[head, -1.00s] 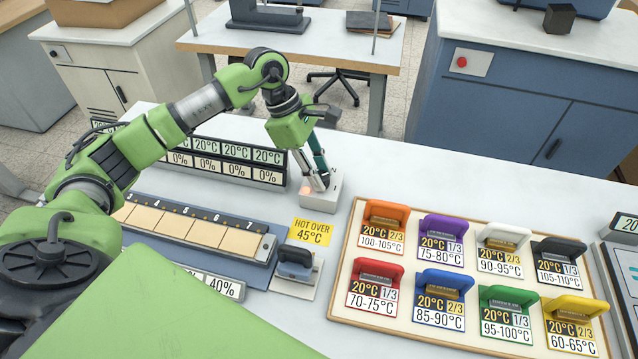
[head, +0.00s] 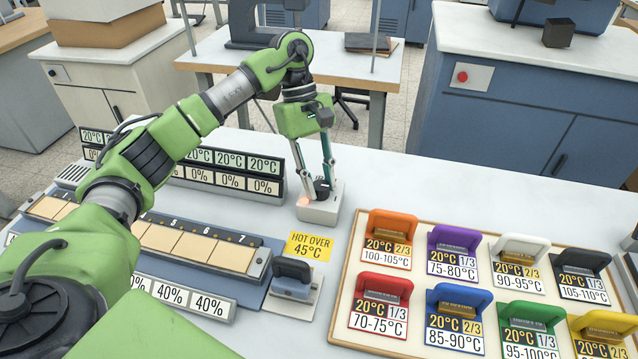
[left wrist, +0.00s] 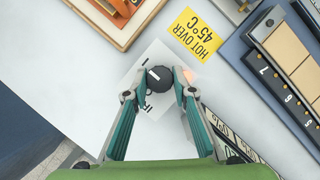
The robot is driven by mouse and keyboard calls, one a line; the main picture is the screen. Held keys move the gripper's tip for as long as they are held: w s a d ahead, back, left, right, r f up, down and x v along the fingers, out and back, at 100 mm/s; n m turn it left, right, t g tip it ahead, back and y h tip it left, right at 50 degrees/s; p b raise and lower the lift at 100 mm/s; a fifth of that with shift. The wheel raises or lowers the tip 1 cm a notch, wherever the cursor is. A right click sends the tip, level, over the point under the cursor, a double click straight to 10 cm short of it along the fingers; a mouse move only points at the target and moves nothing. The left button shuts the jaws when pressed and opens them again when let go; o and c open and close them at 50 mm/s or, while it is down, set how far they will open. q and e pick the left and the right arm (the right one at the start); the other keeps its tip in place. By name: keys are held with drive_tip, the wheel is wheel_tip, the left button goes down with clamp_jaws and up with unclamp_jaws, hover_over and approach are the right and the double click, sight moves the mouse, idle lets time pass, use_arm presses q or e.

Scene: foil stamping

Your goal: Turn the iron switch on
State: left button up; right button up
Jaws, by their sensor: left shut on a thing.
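The iron switch is a black round knob (left wrist: 158,78) with a white mark, on a small white box (head: 319,212) with a glowing pinkish lamp. In the head view the box stands on the white table, right of the temperature displays. My left gripper (head: 322,192) points down at the box, with its fingertips at the knob. In the left wrist view the left gripper (left wrist: 159,84) has one finger on each side of the knob and is shut on it. The lettering on the box is partly hidden by the fingers. My right gripper is not in view.
A wood-edged tray (head: 337,325) holds several coloured blocks at right. Displays (head: 229,173) stand behind left. Table behind the tray is clear.

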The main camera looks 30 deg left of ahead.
use_arm(q)
drive_tip(key=shift+r, duration=0.1)
idle(0.4)
drive_tip(key=o, duration=1.1)
drive_tip(key=v, duration=1.2)
drive_tip(key=shift+w, duration=0.15)
